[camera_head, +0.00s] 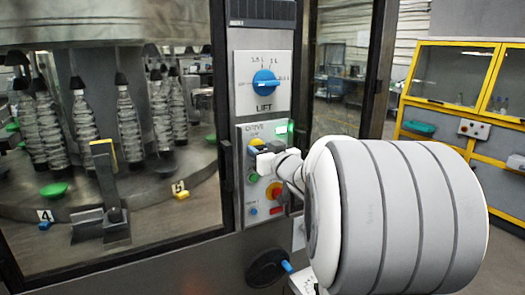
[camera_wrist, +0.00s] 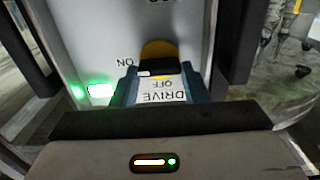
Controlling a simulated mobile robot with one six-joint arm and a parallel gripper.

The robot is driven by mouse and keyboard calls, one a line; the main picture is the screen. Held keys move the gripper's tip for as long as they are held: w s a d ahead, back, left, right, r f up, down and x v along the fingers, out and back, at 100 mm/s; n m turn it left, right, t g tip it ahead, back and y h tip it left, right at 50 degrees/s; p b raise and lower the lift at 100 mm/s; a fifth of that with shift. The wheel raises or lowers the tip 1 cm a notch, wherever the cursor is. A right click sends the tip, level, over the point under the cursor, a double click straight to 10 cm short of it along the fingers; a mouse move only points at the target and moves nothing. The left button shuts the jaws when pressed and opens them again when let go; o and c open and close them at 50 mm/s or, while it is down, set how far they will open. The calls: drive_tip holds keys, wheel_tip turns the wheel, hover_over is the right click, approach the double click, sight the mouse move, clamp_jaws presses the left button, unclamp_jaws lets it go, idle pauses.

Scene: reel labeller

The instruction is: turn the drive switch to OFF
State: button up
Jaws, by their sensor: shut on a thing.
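The drive switch is a yellow round knob (camera_wrist: 157,50) with a black handle, seen upside down in the wrist view. The handle lies crosswise, its white mark at the left end, on the side of the ON label. The OFF label shows just below it. My gripper (camera_wrist: 158,75) has its blue fingers on either side of the handle and is shut on it.
A green lamp (camera_head: 291,126) beside the DRIVE label is lit. The blue LIFT knob (camera_head: 264,82) sits above. Dark door frames flank the panel.

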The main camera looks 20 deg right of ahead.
drive_tip(key=shift+c, duration=0.8)
drive_tip(key=shift+f+n+b, duration=0.1)
drive_tip(key=shift+n+b, duration=0.2)
drive_tip(key=shift+a+f+n+b, duration=0.15)
drive_tip(key=shift+n+b, duration=2.9)
drive_tip(key=shift+n, duration=1.25)
drive_tip(key=shift+a+f+n+b, duration=0.1)
drive_tip(key=shift+n+b, duration=2.9)
drive_tip(key=shift+n, duration=1.3)
drive_tip(key=o, duration=1)
drive_tip(key=shift+r, duration=0.1)
